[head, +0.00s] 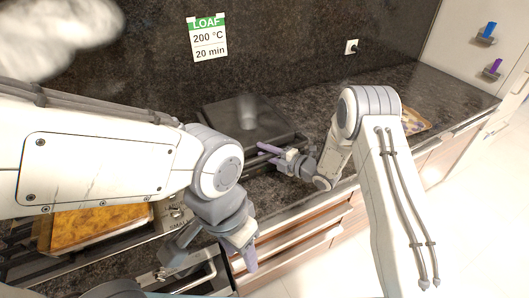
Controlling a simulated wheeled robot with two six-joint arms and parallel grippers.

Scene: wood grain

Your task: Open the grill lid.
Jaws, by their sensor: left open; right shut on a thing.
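The grill (225,110) is a dark, flat-topped box on the counter against the back wall. Its lid looks down, though my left arm hides part of the grill. A dark bar, seemingly the lid's handle (288,140), runs along the front. My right gripper (268,153), with purple fingers, is at this front bar and shut on it; the exact contact is small and partly hidden. My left gripper (247,255) points down in front of the counter, well apart from the grill. It is open and empty.
A stove (178,212) with an orange-brown board (95,225) on it is at left, partly behind my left arm. A patterned item (413,119) lies on the counter at right. A sign (208,38) hangs on the wall. Drawers (300,240) are below the counter.

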